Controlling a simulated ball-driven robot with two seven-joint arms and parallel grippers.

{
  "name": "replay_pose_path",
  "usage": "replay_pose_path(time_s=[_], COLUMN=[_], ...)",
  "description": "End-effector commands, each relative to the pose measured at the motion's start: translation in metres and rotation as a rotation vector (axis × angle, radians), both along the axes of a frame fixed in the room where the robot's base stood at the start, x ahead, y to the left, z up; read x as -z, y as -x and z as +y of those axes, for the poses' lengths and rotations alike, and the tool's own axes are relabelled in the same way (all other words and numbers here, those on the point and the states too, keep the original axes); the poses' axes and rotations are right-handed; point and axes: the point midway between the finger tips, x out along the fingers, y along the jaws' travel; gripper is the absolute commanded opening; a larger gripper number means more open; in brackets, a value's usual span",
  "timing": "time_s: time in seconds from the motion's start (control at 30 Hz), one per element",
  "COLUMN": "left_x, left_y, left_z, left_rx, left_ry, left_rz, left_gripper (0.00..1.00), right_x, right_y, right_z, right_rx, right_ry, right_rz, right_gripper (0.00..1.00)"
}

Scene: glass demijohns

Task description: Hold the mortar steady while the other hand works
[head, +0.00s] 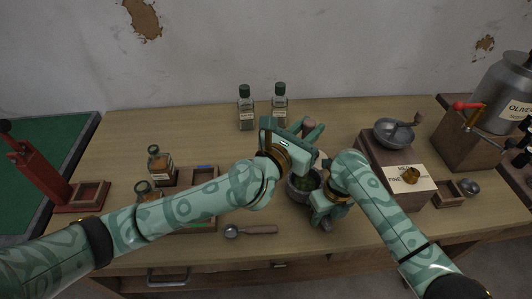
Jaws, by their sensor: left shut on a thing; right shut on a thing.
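The mortar (300,190) is a dark grey bowl with green matter inside, standing near the middle of the table. My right gripper (319,203) is shut on the mortar at its right side; its fingers partly hide the wall. My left gripper (308,135) is above the mortar, shut on the pestle (307,125), whose brownish end shows between the fingers. The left hand hides the rest of the pestle and the back of the mortar, so I cannot tell whether the pestle touches the bowl.
Two green-capped bottles (247,108) stand behind. Spice jars (160,165) and a wooden tray (204,184) are at left. A scoop (250,230) lies in front. A grinder (393,133) on a wooden box and a metal canister (503,88) are at right. The back left of the table is clear.

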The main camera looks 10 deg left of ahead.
Motion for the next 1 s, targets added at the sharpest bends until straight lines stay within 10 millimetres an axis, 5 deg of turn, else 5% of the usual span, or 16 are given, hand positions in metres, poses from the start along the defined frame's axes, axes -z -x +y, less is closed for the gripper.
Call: replay_pose_path(time_s=[0.27, 1.0], left_x=[-0.010, 0.070], left_y=[-0.020, -0.019], left_z=[-0.015, -0.015], left_rx=[0.037, 0.035], left_ry=[0.002, 0.006], left_rz=[-0.002, -0.005], left_gripper=[0.00, 0.00], right_x=[0.000, 0.000], right_y=[0.000, 0.000], right_z=[0.000, 0.000], right_rx=[0.000, -0.001], right_ry=[-0.001, -0.001], right_rz=[-0.001, 0.000], right_gripper=[0.00, 0.00])
